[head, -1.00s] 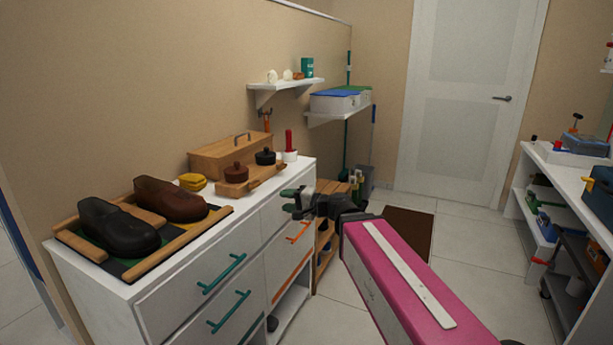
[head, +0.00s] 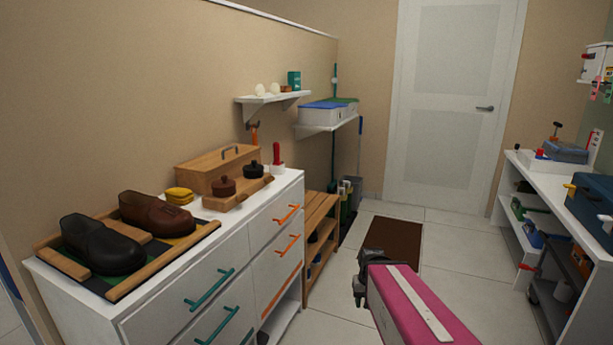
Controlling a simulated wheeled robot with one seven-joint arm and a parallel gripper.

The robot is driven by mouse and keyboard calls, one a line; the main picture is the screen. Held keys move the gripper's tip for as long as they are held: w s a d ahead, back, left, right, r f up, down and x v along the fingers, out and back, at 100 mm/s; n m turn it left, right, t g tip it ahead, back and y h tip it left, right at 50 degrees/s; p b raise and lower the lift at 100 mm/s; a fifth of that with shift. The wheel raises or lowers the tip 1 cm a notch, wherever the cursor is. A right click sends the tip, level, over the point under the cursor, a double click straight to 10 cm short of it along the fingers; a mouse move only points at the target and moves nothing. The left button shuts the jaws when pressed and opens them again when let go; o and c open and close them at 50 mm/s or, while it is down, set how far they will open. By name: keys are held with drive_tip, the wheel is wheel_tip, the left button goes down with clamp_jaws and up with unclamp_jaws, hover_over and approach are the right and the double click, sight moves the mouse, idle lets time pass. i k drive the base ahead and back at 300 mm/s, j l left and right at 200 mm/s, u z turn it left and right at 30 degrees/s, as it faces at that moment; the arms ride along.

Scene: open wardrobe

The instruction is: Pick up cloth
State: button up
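A folded yellow cloth (head: 179,195) lies on top of the white dresser (head: 235,216), between the shoes and the wooden box. My gripper (head: 359,290) is at the end of my pink arm, to the right of the dresser and lower than its top, over the floor. It is well apart from the cloth. The fingers are small and dark and seen from behind, so I cannot tell whether they are open or shut.
A black shoe (head: 101,245) and a brown shoe (head: 156,214) stand on a wood-edged tray at the dresser's front left. A wooden box (head: 217,172), two round tins and a red-handled brush (head: 277,156) stand behind. Floor is clear around the brown mat (head: 394,243).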

sight(182, 197)
drive_tip(key=u, duration=1.55)
